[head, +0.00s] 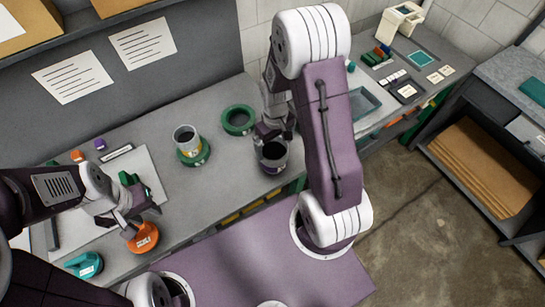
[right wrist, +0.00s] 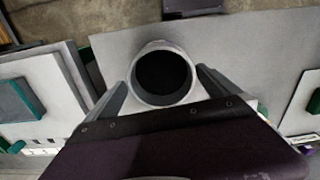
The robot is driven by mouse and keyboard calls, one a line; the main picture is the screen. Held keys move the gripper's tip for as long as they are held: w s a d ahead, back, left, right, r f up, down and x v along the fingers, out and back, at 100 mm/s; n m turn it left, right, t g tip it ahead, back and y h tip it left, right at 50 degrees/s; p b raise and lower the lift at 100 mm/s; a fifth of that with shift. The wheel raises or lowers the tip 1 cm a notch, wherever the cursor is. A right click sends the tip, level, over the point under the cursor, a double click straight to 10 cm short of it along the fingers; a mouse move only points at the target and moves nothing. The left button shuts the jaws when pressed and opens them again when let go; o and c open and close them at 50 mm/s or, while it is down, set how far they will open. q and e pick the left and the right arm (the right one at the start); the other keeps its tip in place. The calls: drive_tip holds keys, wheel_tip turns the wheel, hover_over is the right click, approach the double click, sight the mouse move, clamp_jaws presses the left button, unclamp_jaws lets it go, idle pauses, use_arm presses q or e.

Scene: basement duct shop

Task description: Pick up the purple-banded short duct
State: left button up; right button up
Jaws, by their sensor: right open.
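The short duct (head: 273,157) is a grey, open-topped cylinder with a dark purple band low on its side. It stands upright near the front edge of the bench in the head view. My right gripper (head: 271,132) is right at its upper rim. In the right wrist view, the round mouth of the duct (right wrist: 163,76) lies between the two fingers, which are spread on either side. Whether they touch it is unclear. My left gripper (head: 130,222) is at the left of the bench, just above an orange-topped object (head: 143,237); its jaws are too small to judge.
A clear cylinder with a yellow mark (head: 187,139) stands in a green ring, left of the duct. An empty green ring holder (head: 238,120) is behind the duct. A teal object (head: 84,265) lies at the front left. A shallow tray (head: 364,103) is at the right.

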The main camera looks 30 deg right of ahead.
sight(273, 152)
wheel_tip(273, 152, down, 5)
drive_tip(key=shift+w+a+r+p, duration=0.1)
drive_tip(key=shift+w+p, duration=0.05)
drive_tip(key=shift+p, duration=0.4)
drive_tip(key=shift+w+f, duration=0.1)
drive_tip(key=shift+f, duration=0.3)
drive_tip(key=c, duration=1.4)
drive_tip(key=shift+r, duration=0.6)
wheel_tip(273, 152, up, 3)
drive_tip(key=shift+b, duration=0.45)
drive_tip(key=s+d+r, duration=0.2)
drive_tip(key=s+r, duration=0.1)
drive_tip(key=s, duration=0.2)
drive_tip(key=s+d+r+b, duration=0.1)
drive_tip(key=s+d+r, duration=0.1)
drive_tip(key=s+r, duration=0.2)
drive_tip(key=shift+s+d, duration=0.25)
drive_tip(key=shift+s, duration=0.8)
